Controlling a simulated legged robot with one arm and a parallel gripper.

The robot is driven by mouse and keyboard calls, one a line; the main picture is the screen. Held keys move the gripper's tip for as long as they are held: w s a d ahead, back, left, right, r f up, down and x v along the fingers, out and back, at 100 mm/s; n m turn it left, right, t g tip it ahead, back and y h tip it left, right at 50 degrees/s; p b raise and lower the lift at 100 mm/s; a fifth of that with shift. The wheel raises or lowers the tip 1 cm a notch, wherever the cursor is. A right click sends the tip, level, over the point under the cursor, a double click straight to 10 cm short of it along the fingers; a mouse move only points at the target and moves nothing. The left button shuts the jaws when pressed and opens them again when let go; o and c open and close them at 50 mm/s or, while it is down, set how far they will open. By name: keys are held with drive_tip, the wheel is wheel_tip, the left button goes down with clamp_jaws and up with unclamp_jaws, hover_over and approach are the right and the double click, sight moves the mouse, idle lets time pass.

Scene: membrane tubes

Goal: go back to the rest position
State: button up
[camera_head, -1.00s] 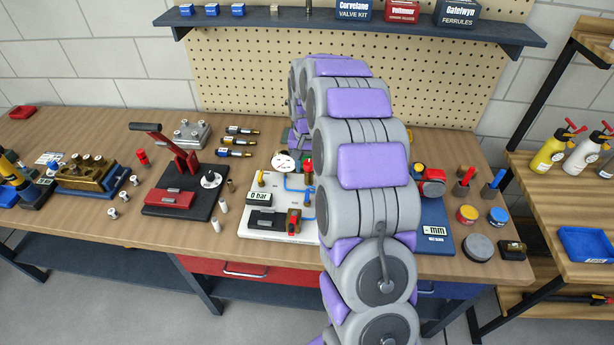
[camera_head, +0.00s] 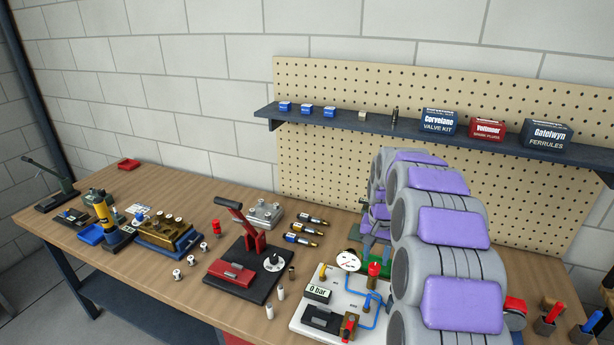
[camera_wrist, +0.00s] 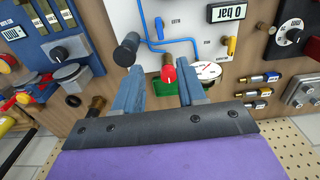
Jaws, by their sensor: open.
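My gripper (camera_head: 374,228) shows in the head view beyond the white test panel (camera_head: 295,325), partly hidden by my arm. In the wrist view its two blue-grey fingers (camera_wrist: 160,84) are apart, with nothing held between them. A red knob on a brass fitting (camera_wrist: 168,72) shows in the gap, over a green base (camera_wrist: 167,90); I cannot tell how far it is from the fingertips. The panel, upside down in the wrist view, carries a "0 bar" display (camera_wrist: 229,13), blue tubing (camera_wrist: 165,45) and a round gauge (camera_wrist: 208,71).
A black press with a red lever (camera_head: 245,225) stands left of the panel. Brass-tipped cylinders (camera_head: 303,238) lie behind it. A shelf with boxes (camera_head: 400,127) overhangs the bench's back, before a pegboard (camera_head: 330,85). Red and blue-handled items (camera_head: 550,318) stand right of my arm.

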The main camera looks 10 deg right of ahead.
drive_tip(key=s+a+r+n, duration=0.2)
drive_tip(key=s+a+r, duration=0.1)
drive_tip(key=s+a, duration=0.4)
drive_tip(key=s+a+r+n, duration=0.2)
drive_tip(key=s+a+r, duration=0.25)
drive_tip(key=s, duration=0.55)
drive_tip(key=s+a+f+n+g, duration=0.1)
drive_tip(key=s+a, duration=0.1)
drive_tip(key=s, duration=0.9)
drive_tip(key=s+a+f+n, duration=0.1)
drive_tip(key=s+a+f, duration=0.1)
drive_tip(key=s, duration=0.9)
drive_tip(key=shift+s+a+n+g, duration=0.15)
drive_tip(key=shift+a+n+g, duration=0.2)
drive_tip(key=shift+a, duration=0.5)
drive_tip(key=shift+o, duration=0.4)
